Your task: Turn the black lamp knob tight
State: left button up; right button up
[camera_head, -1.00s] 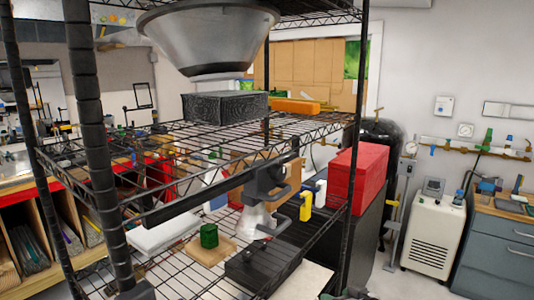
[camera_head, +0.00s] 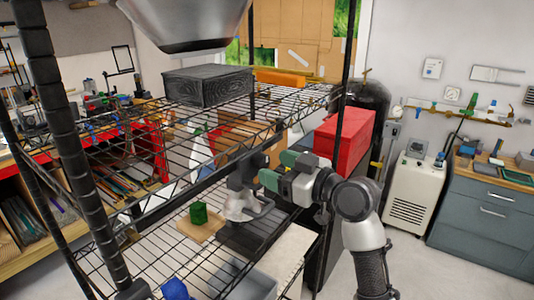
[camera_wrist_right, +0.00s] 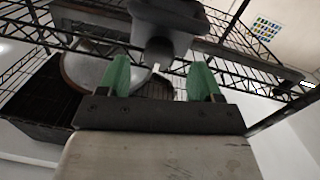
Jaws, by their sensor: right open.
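The black lamp clamp (camera_head: 244,172) hangs at the front edge of the shelf's middle wire tier, with the silver lamp shade (camera_head: 240,205) below it. In the right wrist view, a dark rounded knob (camera_wrist_right: 159,52) on the clamp points toward my gripper. My right gripper (camera_head: 278,169) reaches in from the right, close to the clamp. Its two green fingertips (camera_wrist_right: 160,78) are open, one on each side of the knob as seen there, with gaps on both sides. Whether the knob is within the fingers' depth is unclear. My left gripper is not in view.
The wire shelf's front rail (camera_head: 195,190) runs beside the clamp. A red box (camera_head: 343,138) stands behind my right gripper. Open floor lies at right.

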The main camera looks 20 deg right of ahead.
aim_at(262, 161)
jog(key=shift+p+x, duration=0.4)
jog(key=shift+x, duration=0.7)
jog(key=shift+w+a, duration=0.15)
jog(key=shift+w, duration=0.2)
jog(key=shift+c, duration=0.3)
jog(key=c, duration=0.9)
jog(key=shift+o, duration=0.2)
